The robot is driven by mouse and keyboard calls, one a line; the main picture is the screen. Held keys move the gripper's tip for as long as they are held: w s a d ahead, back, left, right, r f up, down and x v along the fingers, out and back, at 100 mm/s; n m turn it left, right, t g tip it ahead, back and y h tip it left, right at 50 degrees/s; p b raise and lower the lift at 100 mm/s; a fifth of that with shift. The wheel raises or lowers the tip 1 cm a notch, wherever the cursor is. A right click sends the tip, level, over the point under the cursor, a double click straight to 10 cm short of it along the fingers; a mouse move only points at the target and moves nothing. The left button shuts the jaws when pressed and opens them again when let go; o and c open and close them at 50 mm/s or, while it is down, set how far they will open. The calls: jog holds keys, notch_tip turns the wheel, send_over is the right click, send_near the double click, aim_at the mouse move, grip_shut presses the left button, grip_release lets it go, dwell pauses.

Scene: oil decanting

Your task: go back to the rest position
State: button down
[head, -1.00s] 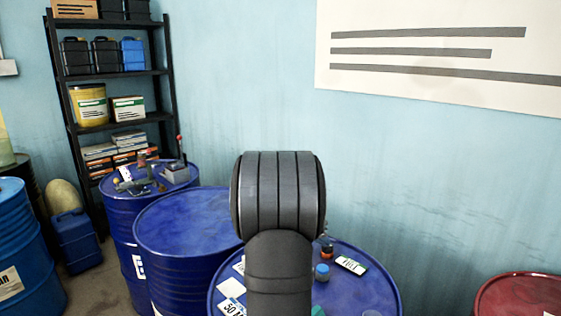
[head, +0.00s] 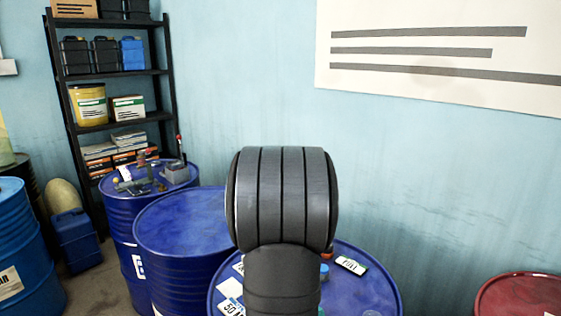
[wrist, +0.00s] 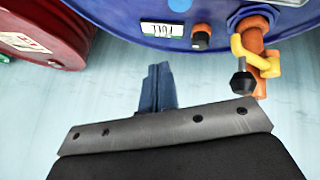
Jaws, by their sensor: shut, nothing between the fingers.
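My gripper (wrist: 157,88) shows in the wrist view with its two blue fingers together and nothing between them. It is apart from the blue drum (wrist: 120,12), over the pale wall as seen from the wrist. In the head view my dark ribbed arm link stands in the middle and hides the gripper. Behind that link is the front blue drum (head: 370,292), with a white and green label (head: 351,265) on its top. Part of the drum top is hidden.
An orange and yellow fitting (wrist: 257,50) is on the blue drum, close to my gripper's right side. A red drum (head: 522,298) stands at the right. More blue drums (head: 185,222) and a loaded black shelf (head: 112,75) stand at the left. Air before the wall is clear.

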notch_tip(320, 180, up, 3)
jog(key=s+a+m+y, duration=0.2)
jog(key=a+y, duration=0.1)
jog(key=shift+m, duration=0.4)
jog(key=shift+s+x, duration=0.2)
jog(key=shift+x, duration=2.45)
